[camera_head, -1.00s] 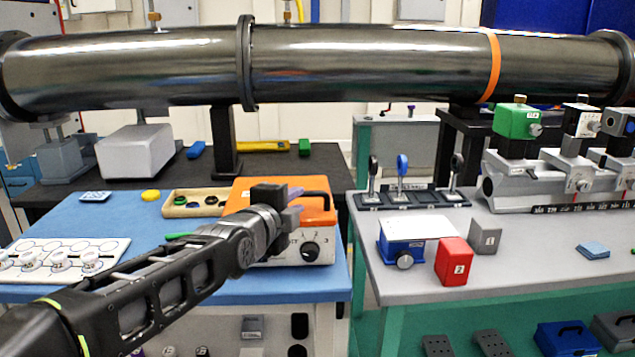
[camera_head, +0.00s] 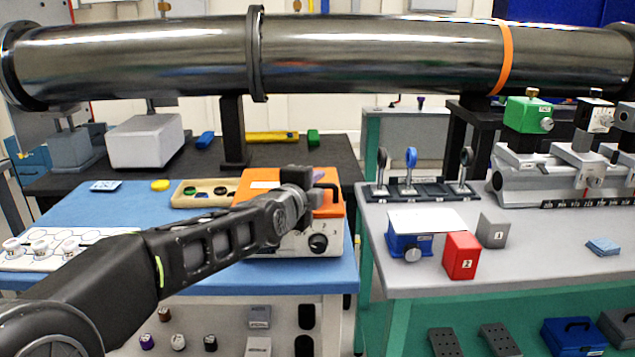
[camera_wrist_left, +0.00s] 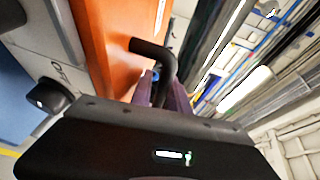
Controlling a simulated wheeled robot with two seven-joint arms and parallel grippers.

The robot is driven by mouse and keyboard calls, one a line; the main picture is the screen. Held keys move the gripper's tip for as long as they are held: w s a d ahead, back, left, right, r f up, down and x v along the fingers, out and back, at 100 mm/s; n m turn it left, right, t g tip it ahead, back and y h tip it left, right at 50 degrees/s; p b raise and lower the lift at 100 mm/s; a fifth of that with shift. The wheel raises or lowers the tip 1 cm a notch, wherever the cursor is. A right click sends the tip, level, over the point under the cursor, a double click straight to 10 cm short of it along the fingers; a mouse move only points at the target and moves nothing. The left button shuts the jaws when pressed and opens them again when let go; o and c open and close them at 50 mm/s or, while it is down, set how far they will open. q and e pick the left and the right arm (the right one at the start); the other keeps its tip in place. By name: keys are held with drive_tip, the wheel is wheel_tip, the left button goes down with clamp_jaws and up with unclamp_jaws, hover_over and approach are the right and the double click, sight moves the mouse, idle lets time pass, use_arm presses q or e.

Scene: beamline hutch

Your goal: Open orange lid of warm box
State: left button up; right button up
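The warm box (camera_head: 290,243) is a white case with a dark front knob, standing on the blue-topped table. Its orange lid (camera_head: 258,190) lies down on it, closed. A black bar handle (camera_head: 337,189) is at the lid's right side; in the left wrist view the handle (camera_wrist_left: 152,50) bends down towards my fingers. My left gripper (camera_head: 315,180) is over the right part of the lid, at the handle. Its purple fingers (camera_wrist_left: 163,95) flank the handle's near end in the left wrist view. Whether they grip it is unclear. My right gripper is out of view.
A wooden tray (camera_head: 183,193) with small round items is left of the box. A white sample board (camera_head: 88,240) lies further left. A large steel pipe (camera_head: 370,55) crosses behind. The grey bench (camera_head: 500,270) at right holds a blue stage (camera_head: 408,246) and a red block (camera_head: 461,256).

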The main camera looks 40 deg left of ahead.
use_arm(q)
drive_tip(key=shift+w+a+f, duration=0.1)
drive_tip(key=shift+w, duration=0.35)
drive_tip(key=shift+c, duration=0.3)
clamp_jaws()
idle(0.9)
